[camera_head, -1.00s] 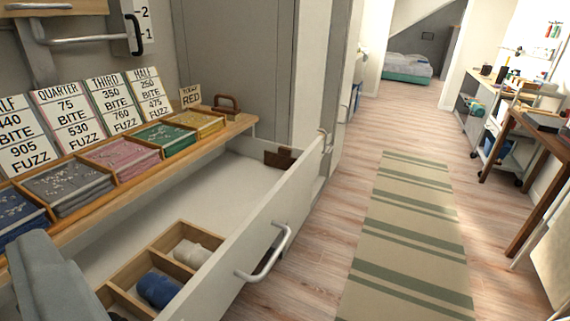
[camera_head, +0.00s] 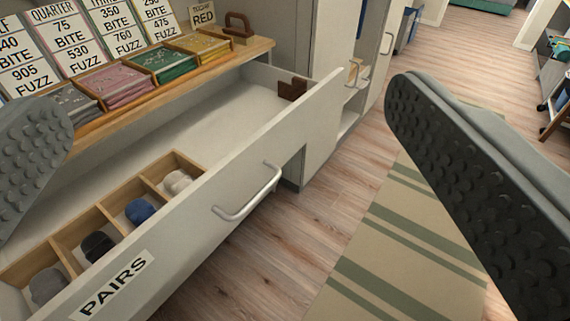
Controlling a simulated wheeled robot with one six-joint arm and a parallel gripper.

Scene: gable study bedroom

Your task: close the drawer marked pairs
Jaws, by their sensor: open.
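The drawer marked PAIRS (camera_head: 225,225) stands pulled out below the wooden counter. Its white front carries the PAIRS label (camera_head: 112,285) and a metal bar handle (camera_head: 250,195). Inside, a wooden divider tray (camera_head: 105,212) holds several rolled socks, such as a blue one (camera_head: 140,212) and a cream one (camera_head: 177,181). A small dark brown block (camera_head: 292,88) sits at the drawer's far end. My gripper (camera_head: 228,125) is open and empty, with one grey studded finger at the left edge and the other at the right. The handle appears between the fingers, not touched.
Folded cloth stacks (camera_head: 108,84) in wooden compartments and price cards (camera_head: 66,38) line the counter (camera_head: 175,85) above the drawer. A striped rug (camera_head: 400,240) lies on the open wooden floor to the right. A cabinet stands beyond the drawer.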

